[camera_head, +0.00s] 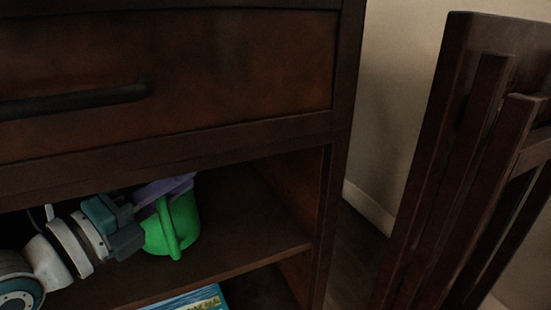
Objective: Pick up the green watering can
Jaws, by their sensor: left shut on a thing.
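The green watering can (183,222) stands on the open shelf (228,248) of a dark wooden cabinet. A purple part (165,189) shows at its top. My left gripper (141,222) comes in from the lower left, inside the shelf opening, and is shut at the can's left side. The gripper body hides the can's left part and the exact grip. The can looks upright, and I cannot tell whether it is clear of the shelf. My right gripper is not in view.
A drawer (230,60) with a dark handle (75,101) is above the shelf. A blue, picture-covered item (192,299) lies below the shelf. A dark slatted wooden chair (455,150) stands at the right. The shelf is bare to the right of the can.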

